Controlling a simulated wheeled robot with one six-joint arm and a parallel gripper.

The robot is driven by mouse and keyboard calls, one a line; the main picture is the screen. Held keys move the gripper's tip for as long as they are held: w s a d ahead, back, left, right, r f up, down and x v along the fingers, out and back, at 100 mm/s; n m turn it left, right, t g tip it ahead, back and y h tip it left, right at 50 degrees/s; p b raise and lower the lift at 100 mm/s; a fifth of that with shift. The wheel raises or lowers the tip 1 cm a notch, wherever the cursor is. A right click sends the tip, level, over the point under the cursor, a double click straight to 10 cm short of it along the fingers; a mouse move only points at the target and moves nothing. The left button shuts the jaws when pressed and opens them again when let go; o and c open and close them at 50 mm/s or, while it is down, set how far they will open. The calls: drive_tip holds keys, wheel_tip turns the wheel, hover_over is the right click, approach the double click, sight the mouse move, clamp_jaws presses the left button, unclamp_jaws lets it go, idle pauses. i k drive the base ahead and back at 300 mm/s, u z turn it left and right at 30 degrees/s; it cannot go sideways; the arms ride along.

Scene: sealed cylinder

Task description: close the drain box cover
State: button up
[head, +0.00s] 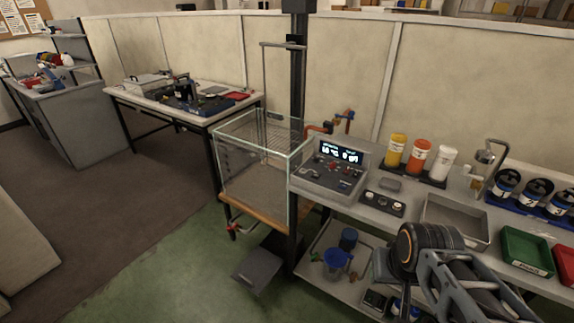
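A flat dark grey panel (257,269) lies low on the green floor below the glass tank, near the foot of the black post. It looks like the drain box cover, but I cannot tell for sure, nor whether it stands open or shut. The clear glass tank (255,185) stands above it on a wooden base, with a small red-handled valve (233,229) under its left side. My arm shows at the lower right, in front of the bench. My gripper's fingers are not in view.
A bench at right holds a control panel (332,167), bottles (418,157), a grey tray (455,220) and a green bin (526,250). Its lower shelf holds blue containers (337,263). A black post (297,120) rises beside the tank. Floor at left is clear.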

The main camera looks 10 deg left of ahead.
sight(256, 271)
drive_tip(key=u, duration=0.75)
drive_tip(key=i, duration=1.1)
drive_tip(key=u, duration=2.15)
